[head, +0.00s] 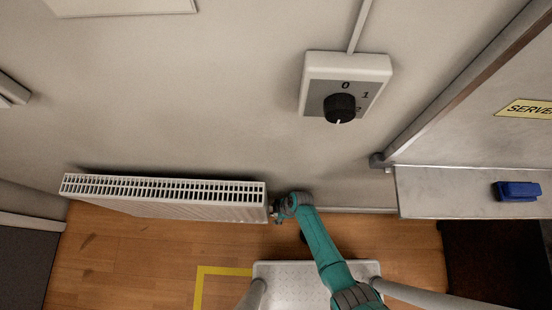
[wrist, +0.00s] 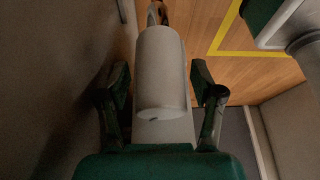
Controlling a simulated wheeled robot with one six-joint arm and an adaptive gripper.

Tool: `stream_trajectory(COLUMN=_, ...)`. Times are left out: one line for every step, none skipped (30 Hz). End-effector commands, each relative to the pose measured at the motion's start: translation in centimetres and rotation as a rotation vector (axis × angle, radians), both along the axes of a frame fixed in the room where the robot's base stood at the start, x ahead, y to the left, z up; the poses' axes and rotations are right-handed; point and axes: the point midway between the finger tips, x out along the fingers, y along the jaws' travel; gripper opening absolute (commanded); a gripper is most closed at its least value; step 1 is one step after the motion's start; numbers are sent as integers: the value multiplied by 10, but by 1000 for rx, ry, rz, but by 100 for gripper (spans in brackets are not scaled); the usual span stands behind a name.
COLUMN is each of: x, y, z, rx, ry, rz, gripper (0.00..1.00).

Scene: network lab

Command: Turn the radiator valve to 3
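The radiator (head: 165,208) is white and ribbed and hangs low on the wall at the left in the head view. My gripper (head: 279,211) is at its right end and hides most of the valve there. I cannot read any number on the valve.
A wall box with a black rotary knob (head: 340,108) is above the radiator to the right. A metal shelf (head: 445,185) with a blue object (head: 517,191) is at the right. A yellow line (head: 222,270) marks the wooden floor (head: 140,250).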

Motion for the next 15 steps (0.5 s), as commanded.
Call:
stream_trajectory(x=0, y=0, z=0, rx=0, ry=0, rz=0, gripper=50)
stream_trajectory(x=0, y=0, z=0, rx=0, ry=0, rz=0, gripper=43)
stream_trajectory(x=0, y=0, z=0, rx=0, ry=0, rz=0, gripper=33)
stream_trajectory(x=0, y=0, z=0, rx=0, ry=0, rz=0, gripper=25)
stream_trajectory(x=0, y=0, z=0, rx=0, ry=0, rz=0, gripper=18)
stream_trajectory(x=0, y=0, z=0, rx=0, ry=0, rz=0, gripper=8)
stream_trajectory(x=0, y=0, z=0, rx=0, ry=0, rz=0, gripper=7)
stream_trajectory(x=0, y=0, z=0, rx=0, ry=0, rz=0, gripper=7)
stream_trajectory(x=0, y=0, z=0, rx=0, ry=1, rz=-2, gripper=7)
stream_trajectory(x=0, y=0, z=0, rx=0, ry=1, rz=-4, gripper=7)
stream_trajectory(x=0, y=0, z=0, rx=0, ry=1, rz=-11, gripper=7)
stream_trajectory(x=-1, y=0, z=0, rx=-1, ry=1, rz=-24, gripper=7)
stream_trajectory(x=-1, y=0, z=0, rx=-2, ry=1, rz=-40, gripper=7)
stream_trajectory(x=-1, y=0, z=-1, rx=-1, ry=2, rz=-60, gripper=7)
stream_trajectory(x=-1, y=0, z=-1, rx=-2, ry=1, rz=-92, gripper=7)
